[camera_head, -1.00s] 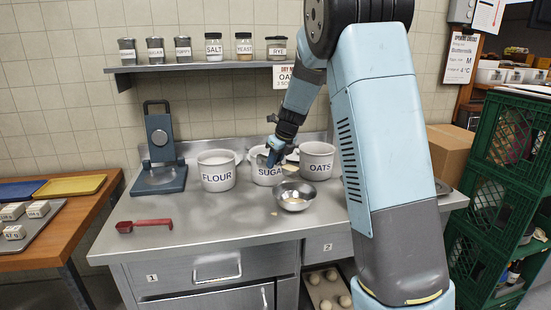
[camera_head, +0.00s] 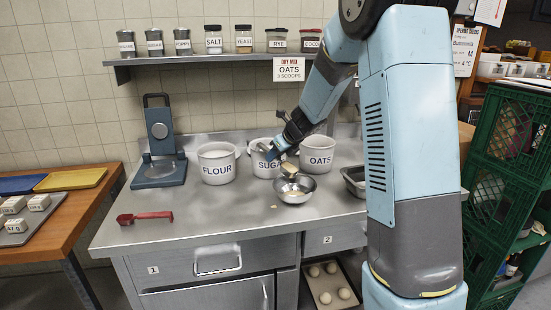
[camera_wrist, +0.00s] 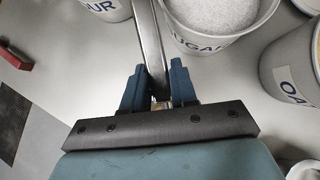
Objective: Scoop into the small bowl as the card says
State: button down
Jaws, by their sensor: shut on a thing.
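The card (camera_head: 287,71) under the shelf reads "DRY MIX OATS 3 SCOOPS". The small steel bowl (camera_head: 295,196) stands on the counter, with a little tan stuff showing inside. My gripper (camera_head: 277,151) is shut on a metal scoop; its handle (camera_wrist: 150,45) runs between the fingers in the wrist view. A tan-looking part (camera_head: 289,170), apparently the scoop's end, is just above the bowl's back rim. The oats crock (camera_head: 318,158) stands behind the bowl, to the right. The sugar crock (camera_head: 263,172) is partly hidden by my gripper; white sugar shows in it in the wrist view (camera_wrist: 216,10).
The flour crock (camera_head: 217,172) stands left of the sugar. Small tan crumbs (camera_head: 273,207) lie beside the bowl. A metal tin (camera_head: 354,178) stands to the right. The counter front is mostly clear.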

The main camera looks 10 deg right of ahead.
jog(key=shift+s+d+r+t, duration=0.1)
jog(key=shift+r+t, duration=0.2)
jog(key=shift+r, duration=0.05)
jog(key=shift+s+d+r+t+y, duration=0.35)
jog(key=shift+s+r+t+y, duration=0.25)
jog(key=shift+t, duration=0.35)
jog(key=shift+s+d+r+t+y, duration=0.35)
jog(key=shift+r+t+y, duration=0.2)
jog(key=shift+t+y, duration=0.35)
jog(key=s+t+y, duration=0.1)
jog(key=s+d+r+t+y, duration=0.1)
jog(key=t, duration=0.1)
jog(key=shift+s+d, duration=0.2)
jog(key=shift+d, duration=0.05)
jog(key=shift+s+d+t+y, duration=0.45)
jog(key=shift+s+t+y, duration=0.2)
jog(key=shift+t, duration=0.3)
jog(key=shift+s+d+f+t+y, duration=0.15)
jog(key=shift+s+d+t+y, duration=0.25)
jog(key=shift+s+t, duration=0.15)
jog(key=shift+s+d+f+t+y, duration=0.1)
jog(key=shift+s+d+t+y, duration=0.25)
jog(key=shift+t, duration=0.3)
jog(key=shift+s+a, duration=0.1)
